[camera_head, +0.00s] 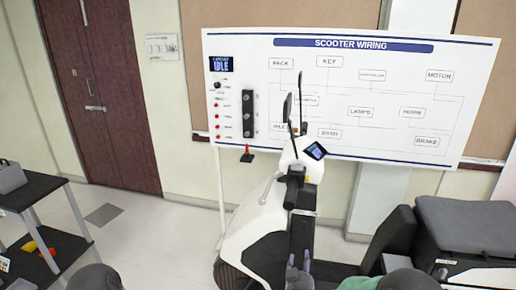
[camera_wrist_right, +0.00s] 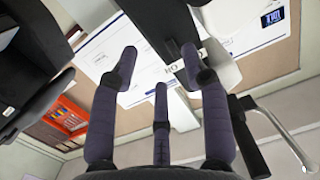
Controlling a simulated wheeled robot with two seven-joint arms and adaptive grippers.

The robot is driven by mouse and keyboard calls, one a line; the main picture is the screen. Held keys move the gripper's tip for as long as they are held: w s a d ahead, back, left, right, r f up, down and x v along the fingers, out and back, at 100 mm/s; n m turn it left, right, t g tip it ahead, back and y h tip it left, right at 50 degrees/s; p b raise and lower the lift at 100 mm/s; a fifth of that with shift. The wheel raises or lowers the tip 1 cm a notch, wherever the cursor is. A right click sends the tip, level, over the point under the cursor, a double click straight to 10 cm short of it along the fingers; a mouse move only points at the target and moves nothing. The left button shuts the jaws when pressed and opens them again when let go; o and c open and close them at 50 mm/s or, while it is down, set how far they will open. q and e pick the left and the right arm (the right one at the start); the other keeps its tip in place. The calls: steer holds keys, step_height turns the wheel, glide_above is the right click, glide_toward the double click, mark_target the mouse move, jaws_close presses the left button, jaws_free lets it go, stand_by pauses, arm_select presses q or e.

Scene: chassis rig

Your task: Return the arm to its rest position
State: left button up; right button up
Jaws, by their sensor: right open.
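My right gripper (camera_head: 298,272) shows only in part at the bottom edge of the head view, just below the scooter's dark seat-side parts. In the right wrist view the same gripper (camera_wrist_right: 160,68) has its dark fingers spread apart with nothing held between them. A rounded grey part of my left side shows at the bottom left of the head view, and my left gripper is out of view. Part of my right arm shows at the bottom right.
A white scooter (camera_head: 257,215) stands close in front. A wiring board (camera_head: 380,68) is behind it. A black seat unit (camera_head: 465,222) stands at right, and a dark shelf cart (camera_head: 32,192) at left. Floor (camera_head: 150,245) between cart and scooter is clear.

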steer(key=s+a+f+g+y, duration=0.2)
steer(key=s+f+g, duration=0.2)
steer(key=f, duration=0.5)
steer(key=s+a+f+g+y, duration=0.1)
steer(key=s+f+g+y, duration=0.3)
steer(key=f, duration=0.6)
steer(key=s+a+f+g+y, duration=0.1)
steer(key=s+f+g, duration=0.3)
steer(key=s, duration=0.7)
steer(key=s+a+f+g, duration=0.3)
steer(key=s+f, duration=0.3)
steer(key=s, duration=0.6)
steer(key=shift+f+g+y, duration=0.25)
steer(key=shift+g+y, duration=0.15)
steer(key=shift+g, duration=0.1)
